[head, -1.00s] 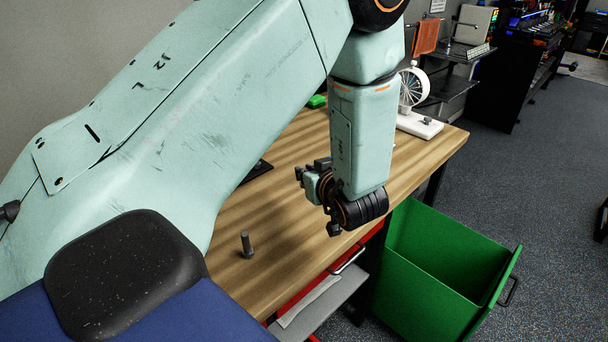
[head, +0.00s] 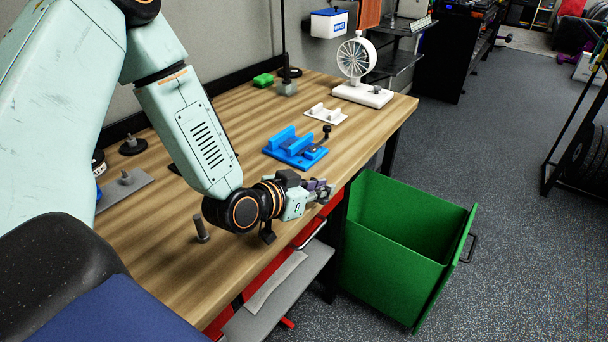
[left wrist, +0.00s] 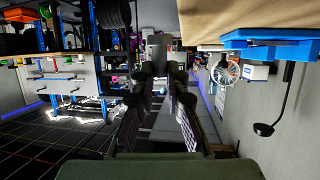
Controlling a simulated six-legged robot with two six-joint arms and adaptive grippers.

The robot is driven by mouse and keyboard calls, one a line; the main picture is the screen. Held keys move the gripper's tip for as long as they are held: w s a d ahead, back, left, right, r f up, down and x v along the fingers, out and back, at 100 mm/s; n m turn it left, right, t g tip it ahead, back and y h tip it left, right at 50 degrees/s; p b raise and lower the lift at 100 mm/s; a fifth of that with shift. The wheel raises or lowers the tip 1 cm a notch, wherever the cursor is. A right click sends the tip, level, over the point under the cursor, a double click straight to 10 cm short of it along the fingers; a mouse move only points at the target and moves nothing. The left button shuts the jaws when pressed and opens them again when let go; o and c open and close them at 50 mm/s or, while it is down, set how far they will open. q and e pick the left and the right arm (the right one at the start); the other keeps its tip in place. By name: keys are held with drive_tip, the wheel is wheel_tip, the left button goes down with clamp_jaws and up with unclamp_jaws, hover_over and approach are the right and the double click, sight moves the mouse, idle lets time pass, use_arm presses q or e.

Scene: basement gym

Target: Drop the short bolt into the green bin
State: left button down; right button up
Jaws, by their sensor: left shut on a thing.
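My left gripper (head: 320,191) is shut on a small grey bolt-like piece, likely the short bolt. This piece (left wrist: 157,52) shows between the fingertips in the left wrist view, where the left gripper (left wrist: 160,78) points away from me. In the head view the piece is too small to make out. The gripper is above the table's front edge, up and left of the green bin (head: 390,275). Another grey bolt (head: 201,229) stands upright on the table. My right gripper is not in view.
A grey drawer (head: 275,300) stands open below the front edge. Floor right of the bin is clear.

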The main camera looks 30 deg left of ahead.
use_arm(q)
drive_tip(key=s+d+m+g+h+b, duration=0.2)
drive_tip(key=s+d+m+g+h, duration=0.3)
drive_tip(key=s+d+m+h, duration=0.2)
drive_tip(key=shift+s+d+f+m+g+h, duration=0.3)
drive_tip(key=shift+s+d+m+h, duration=0.25)
drive_tip(key=shift+s, duration=0.6)
